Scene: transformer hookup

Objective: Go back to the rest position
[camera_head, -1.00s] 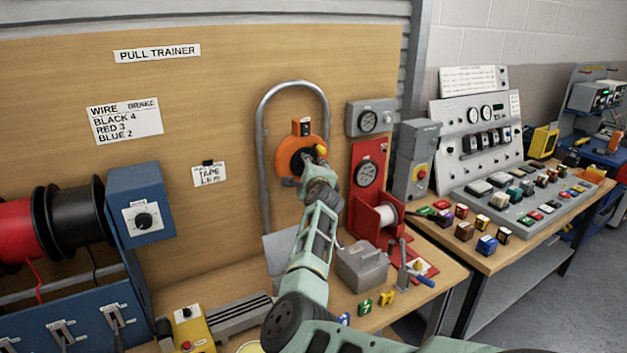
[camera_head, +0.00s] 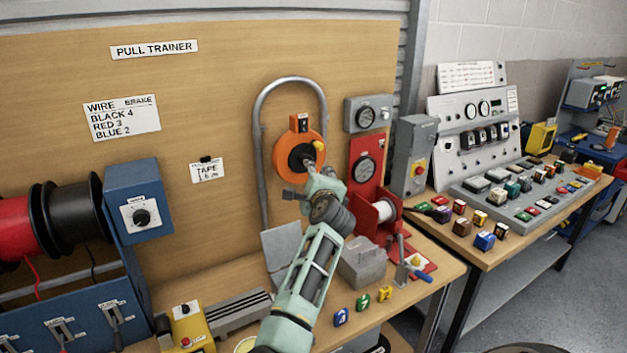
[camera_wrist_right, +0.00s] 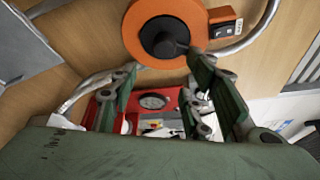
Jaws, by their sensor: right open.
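My right arm reaches up from the bottom middle of the head view. Its gripper (camera_head: 318,180) is small there and lies just below the orange reel (camera_head: 299,156) with the black hub on the board. In the right wrist view the gripper (camera_wrist_right: 165,95) is open, its green fingers apart with nothing held between them. The orange reel (camera_wrist_right: 143,30) and its dark hub lie beyond the fingertips, at the top. From this view I cannot tell whether the right finger touches the hub. My left gripper is not in view.
A grey bent pipe (camera_head: 258,150) frames the reel. A red gauge stand (camera_head: 366,165) and grey block (camera_head: 361,262) stand to the right. Numbered cubes (camera_head: 363,302) lie on the bench front. A blue wire-spool rack (camera_head: 70,300) is at left. A second bench (camera_head: 500,258) holds a control panel.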

